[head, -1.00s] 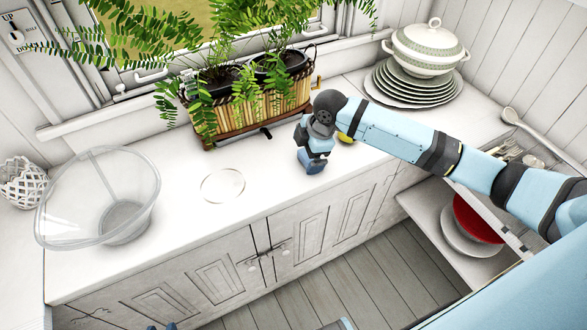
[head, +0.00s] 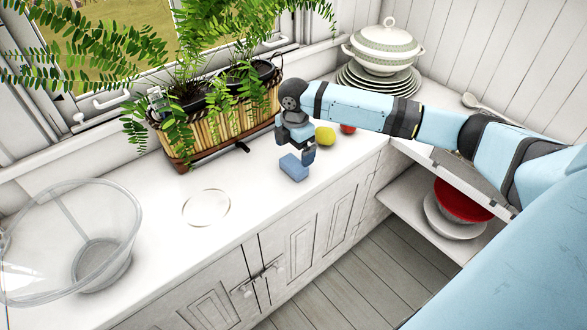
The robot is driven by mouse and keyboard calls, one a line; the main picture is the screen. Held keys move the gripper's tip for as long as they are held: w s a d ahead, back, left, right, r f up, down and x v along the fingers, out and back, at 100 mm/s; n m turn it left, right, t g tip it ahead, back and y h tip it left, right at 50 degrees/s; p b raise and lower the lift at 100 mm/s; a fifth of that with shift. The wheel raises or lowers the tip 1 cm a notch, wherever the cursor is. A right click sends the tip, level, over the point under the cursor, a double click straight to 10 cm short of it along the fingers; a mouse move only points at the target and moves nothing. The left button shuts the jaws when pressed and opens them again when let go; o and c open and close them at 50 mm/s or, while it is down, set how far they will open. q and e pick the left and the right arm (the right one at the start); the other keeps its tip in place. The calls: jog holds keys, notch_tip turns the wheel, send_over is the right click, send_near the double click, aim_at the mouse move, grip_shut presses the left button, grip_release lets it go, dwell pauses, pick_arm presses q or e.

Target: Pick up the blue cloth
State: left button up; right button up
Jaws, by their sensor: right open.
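A small blue block-like thing, which I take for the blue cloth (head: 294,168), lies on the white countertop (head: 235,245) right of the middle. My right gripper (head: 296,156) points down from above at it, with its fingers open just over or around its far edge. I cannot tell whether the fingers touch it. The gripper hides a little of its far side. My left gripper is out of view.
A yellow fruit (head: 325,137) and a red one (head: 347,128) lie close behind my right gripper. A planter (head: 215,135) stands at the window. Stacked plates (head: 375,82) stand at the back right.

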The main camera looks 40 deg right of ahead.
aim_at(292, 165)
jog(key=f, duration=0.6)
jog(key=shift+a+f+b, duration=0.35)
jog(key=c, duration=0.6)
